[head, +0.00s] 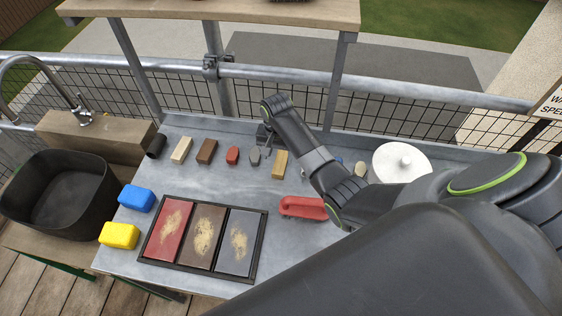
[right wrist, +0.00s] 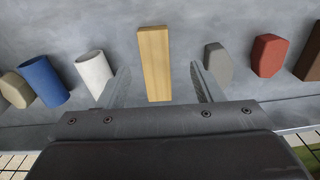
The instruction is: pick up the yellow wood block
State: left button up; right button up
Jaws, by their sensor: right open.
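The yellow wood block (head: 280,164) lies on the grey metal table in a row of small blocks. In the right wrist view the yellow wood block (right wrist: 154,62) stretches lengthwise in the middle of the picture. My right gripper (head: 265,136) is at the back of the table, just behind the row. It also shows in the right wrist view (right wrist: 158,80), open, with one finger on each side of the block's near end. The fingers look apart from the block; how high they are above it is hard to tell. My left gripper is not seen.
A grey piece (head: 254,156) and a red piece (head: 232,155) lie left of the block. A white cylinder (right wrist: 94,72) and a blue cylinder (right wrist: 43,80) lie on its other side. A red-handled brush (head: 303,207) and a three-panel tray (head: 262,240) lie nearer.

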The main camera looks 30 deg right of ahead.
aim_at(280, 165)
jog(key=shift+s+d+f+p, duration=0.1)
jog(key=shift+f+p, duration=0.05)
jog(key=shift+f, duration=0.75)
jog(key=shift+d+f+p, duration=0.15)
jog(key=shift+f+p, duration=0.05)
jog(key=shift+f, duration=0.65)
jog(key=shift+s+d+f+p, duration=0.1)
jog(key=shift+f+p, duration=0.05)
jog(key=shift+f, duration=0.75)
jog(key=c, duration=1.1)
